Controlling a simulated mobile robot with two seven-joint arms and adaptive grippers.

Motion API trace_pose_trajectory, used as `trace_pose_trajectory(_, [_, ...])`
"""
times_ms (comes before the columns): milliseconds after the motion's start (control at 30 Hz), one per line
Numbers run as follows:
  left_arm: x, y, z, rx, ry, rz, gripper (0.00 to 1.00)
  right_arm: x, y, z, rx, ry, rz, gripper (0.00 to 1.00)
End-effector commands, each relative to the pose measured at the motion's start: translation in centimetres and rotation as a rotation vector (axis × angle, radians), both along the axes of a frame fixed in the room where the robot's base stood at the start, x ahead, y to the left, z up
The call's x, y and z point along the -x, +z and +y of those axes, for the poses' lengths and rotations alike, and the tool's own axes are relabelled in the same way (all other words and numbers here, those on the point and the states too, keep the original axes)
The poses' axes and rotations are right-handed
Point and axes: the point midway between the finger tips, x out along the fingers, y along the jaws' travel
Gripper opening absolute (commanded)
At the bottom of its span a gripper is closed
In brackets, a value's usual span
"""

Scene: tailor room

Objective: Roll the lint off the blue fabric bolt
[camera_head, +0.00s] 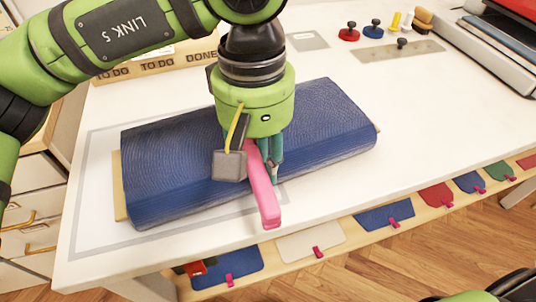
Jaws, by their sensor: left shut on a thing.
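The blue fabric bolt (170,180) lies flat on the white table, inside a grey outlined rectangle, with a pale board edge showing at its left end. My left gripper (260,160) points down over the middle of the bolt. It is shut on a pink handle (264,195), which seems to be the lint roller's. The handle slants toward the table's front edge, and its end reaches past the bolt's front side. The roller's head is hidden by the gripper, so I cannot tell whether it touches the fabric. No lint can be made out. My right gripper is out of view.
A wooden rack marked "TO DO" and "DONE" (160,66) stands behind the bolt. Red (349,34) and blue (373,31) knobbed pieces and a grey plate (398,50) lie at the back. Fabric swatches with pink clips hang along the front edge. The table right of the bolt is clear.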

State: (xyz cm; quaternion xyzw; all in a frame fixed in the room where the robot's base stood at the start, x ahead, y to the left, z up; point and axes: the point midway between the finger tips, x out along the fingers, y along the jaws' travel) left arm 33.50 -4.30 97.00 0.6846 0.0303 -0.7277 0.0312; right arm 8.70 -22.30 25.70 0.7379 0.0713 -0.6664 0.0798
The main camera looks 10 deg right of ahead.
Motion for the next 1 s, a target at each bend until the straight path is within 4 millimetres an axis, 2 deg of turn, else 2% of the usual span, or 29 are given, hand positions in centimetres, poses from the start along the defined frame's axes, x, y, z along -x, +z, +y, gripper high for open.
trace_pose_trajectory(100, [0.0,-0.5,0.8,0.001,0.002,-0.001,0.0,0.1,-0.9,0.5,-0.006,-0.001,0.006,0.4])
trace_pose_trajectory(567, [0.1,-0.5,1.3,-0.002,0.001,0.003,0.0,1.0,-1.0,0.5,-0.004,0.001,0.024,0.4])
trace_pose_trajectory(1000, [0.4,-0.4,4.0,-0.003,0.001,0.009,0.0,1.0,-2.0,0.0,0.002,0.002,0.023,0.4])
